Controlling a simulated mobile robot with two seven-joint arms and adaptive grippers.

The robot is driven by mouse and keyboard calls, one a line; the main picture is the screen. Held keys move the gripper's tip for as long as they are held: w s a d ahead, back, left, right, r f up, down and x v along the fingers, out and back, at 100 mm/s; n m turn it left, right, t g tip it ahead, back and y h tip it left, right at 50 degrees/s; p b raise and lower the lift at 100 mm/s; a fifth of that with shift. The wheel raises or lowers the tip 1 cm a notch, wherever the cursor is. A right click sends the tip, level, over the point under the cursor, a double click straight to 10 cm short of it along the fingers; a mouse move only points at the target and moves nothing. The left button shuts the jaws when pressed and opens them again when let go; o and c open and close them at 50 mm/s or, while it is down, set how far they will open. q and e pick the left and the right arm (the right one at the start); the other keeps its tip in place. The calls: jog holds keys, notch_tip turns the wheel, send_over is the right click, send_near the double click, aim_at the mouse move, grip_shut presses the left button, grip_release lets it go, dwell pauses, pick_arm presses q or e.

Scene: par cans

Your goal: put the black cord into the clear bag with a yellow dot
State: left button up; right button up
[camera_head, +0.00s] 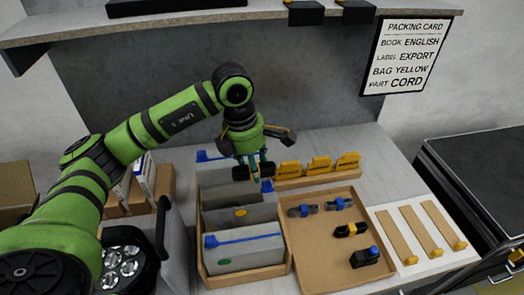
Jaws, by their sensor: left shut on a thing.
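My left gripper (253,178) points down above the back part of a wooden box of clear bags. It is shut on a small dark thing with a blue part (267,187), which looks like the black cord; the fingers hide much of it.
A wooden tray (320,272) right of the box holds several small dark parts with blue or yellow pieces. Behind it is a rack of yellow tabs (318,166). A white board (390,225) with wooden strips lies right. A packing card (410,55) reads bag yellow, part cord.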

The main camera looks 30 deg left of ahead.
aim_at(252, 192)
pick_arm(q)
jog(key=shift+s+f, duration=0.1)
jog(key=shift+s, duration=0.35)
jog(key=shift+s+f+b, duration=0.1)
jog(key=shift+f+b, duration=0.15)
jog(key=shift+b, duration=0.1)
jog(key=shift+f+b, duration=0.35)
jog(key=shift+f, duration=0.35)
jog(key=shift+w+f+b, duration=0.25)
jog(key=shift+f+b, duration=0.1)
jog(key=shift+f, duration=0.35)
jog(key=shift+s+f, duration=0.15)
jog(key=shift+f, duration=0.1)
jog(key=f+b, duration=0.2)
jog(key=f, duration=0.1)
jog(key=shift+s+b, duration=0.25)
jog(key=shift+b, duration=0.15)
grip_shut()
jog(key=shift+f+b, duration=0.4)
jog(key=shift+f, duration=0.15)
pick_arm(e)
notch_tip(252, 192, down, 6)
jog(key=s, duration=0.2)
jog(key=shift+s+d+r, duration=0.15)
jog(key=shift+s+d, duration=0.1)
